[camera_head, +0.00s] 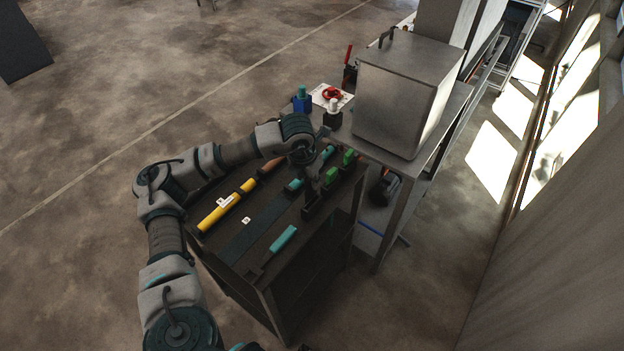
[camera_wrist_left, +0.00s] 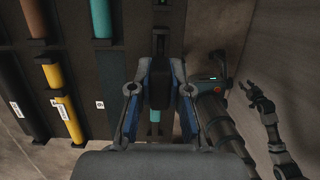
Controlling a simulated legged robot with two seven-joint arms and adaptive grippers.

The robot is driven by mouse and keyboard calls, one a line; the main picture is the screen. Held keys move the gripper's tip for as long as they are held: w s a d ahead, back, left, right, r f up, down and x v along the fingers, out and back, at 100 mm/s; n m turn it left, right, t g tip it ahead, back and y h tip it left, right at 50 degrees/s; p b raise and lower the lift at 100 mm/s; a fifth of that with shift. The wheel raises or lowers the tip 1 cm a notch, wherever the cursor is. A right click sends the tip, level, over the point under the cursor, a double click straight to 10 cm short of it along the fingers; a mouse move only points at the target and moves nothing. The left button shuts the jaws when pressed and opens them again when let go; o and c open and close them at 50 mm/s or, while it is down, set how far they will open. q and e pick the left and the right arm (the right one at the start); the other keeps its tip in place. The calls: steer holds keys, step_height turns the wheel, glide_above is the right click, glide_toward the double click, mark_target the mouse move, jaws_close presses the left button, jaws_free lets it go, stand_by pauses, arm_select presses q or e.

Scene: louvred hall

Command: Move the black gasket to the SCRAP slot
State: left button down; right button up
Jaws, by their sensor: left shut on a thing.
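My left gripper (camera_head: 312,188) is over the dark rack, near its right edge. In the left wrist view, my left gripper (camera_wrist_left: 158,108) is shut on a dark block-like piece, which looks like the black gasket (camera_wrist_left: 158,88). In the head view the gripper and wrist mostly hide that piece. The rack (camera_head: 235,262) has lanes with yellow, teal, green and orange-brown pieces. Small white labels lie on it, too small to read, so I cannot tell which slot is SCRAP. My right gripper (camera_wrist_left: 258,92) shows at the right of the wrist view, its fingers apart and empty.
A yellow bar (camera_head: 219,213) and a teal bar (camera_head: 283,239) lie on the rack. Green pieces (camera_head: 348,157) stand near its far right edge. A large grey box (camera_head: 400,95) stands on the neighbouring table, beside a blue bottle (camera_head: 302,101) and a red item (camera_head: 332,93).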

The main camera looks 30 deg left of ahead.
arm_select(q)
steer(key=shift+a+f, duration=0.2)
steer(key=shift+a, duration=0.15)
steer(key=shift+f, duration=0.2)
steer(key=shift+d+f+b, duration=0.25)
steer(key=shift+f+b, duration=0.05)
steer(key=shift+b, duration=0.15)
steer(key=shift+a+f+b, duration=0.35)
steer(key=shift+f, duration=0.15)
steer(key=shift+s+a, duration=0.1)
steer(key=shift+a, duration=0.15)
steer(key=shift+d, duration=0.65)
steer(key=shift+d+p, duration=0.3)
steer(key=shift+d, duration=0.05)
steer(key=shift+w, duration=0.2)
arm_select(e)
steer(key=shift+s+a+f, duration=0.1)
steer(key=shift+a+f, duration=0.25)
steer(key=shift+f, duration=0.05)
